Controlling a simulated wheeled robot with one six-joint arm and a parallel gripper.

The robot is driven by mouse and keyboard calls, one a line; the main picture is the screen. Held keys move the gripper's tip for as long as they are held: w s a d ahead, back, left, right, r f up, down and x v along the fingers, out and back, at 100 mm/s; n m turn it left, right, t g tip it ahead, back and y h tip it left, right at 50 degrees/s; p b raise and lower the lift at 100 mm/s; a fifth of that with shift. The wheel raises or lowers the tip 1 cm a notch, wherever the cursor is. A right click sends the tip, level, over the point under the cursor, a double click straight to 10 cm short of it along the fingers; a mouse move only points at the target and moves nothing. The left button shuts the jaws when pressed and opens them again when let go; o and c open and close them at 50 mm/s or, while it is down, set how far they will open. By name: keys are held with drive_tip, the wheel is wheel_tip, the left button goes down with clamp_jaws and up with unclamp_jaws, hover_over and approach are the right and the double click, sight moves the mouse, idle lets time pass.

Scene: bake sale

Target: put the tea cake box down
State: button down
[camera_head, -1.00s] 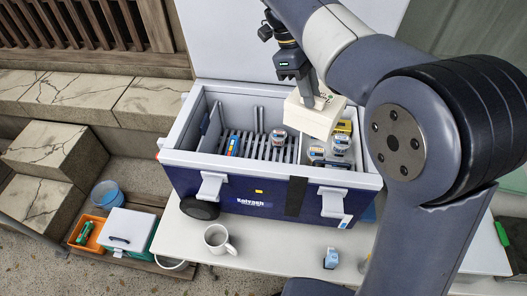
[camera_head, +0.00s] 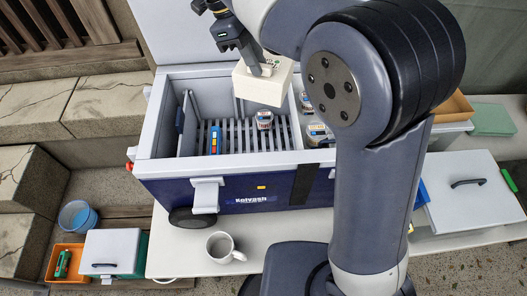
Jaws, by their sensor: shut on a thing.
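The tea cake box is a small cream-white box (camera_head: 262,83). My gripper (camera_head: 256,66) is shut on its upper part and holds it, slightly tilted in the picture, over the open blue cooler (camera_head: 163,160). Whether the box touches anything below cannot be told. My arm hides the right part of the cooler.
Inside the cooler are a slatted grey floor, a jar (camera_head: 264,119), a colourful striped packet (camera_head: 215,139) and more jars (camera_head: 318,134) at right. A white mug (camera_head: 222,247) stands on the table in front. A lidded grey box (camera_head: 472,193) is at right.

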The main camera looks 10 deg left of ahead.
wheel_tip(320, 180, down, 4)
drive_tip(key=shift+r+b, duration=0.2)
drive_tip(key=shift+b, duration=0.95)
wheel_tip(320, 180, down, 28)
drive_tip(key=p, duration=0.2)
drive_tip(key=shift+r, duration=0.25)
drive_tip(key=shift+f, duration=0.15)
drive_tip(key=c, duration=1.4)
unclamp_jaws()
drive_tip(key=b+v, duration=0.2)
drive_tip(key=v, duration=1)
drive_tip(key=shift+r, duration=0.25)
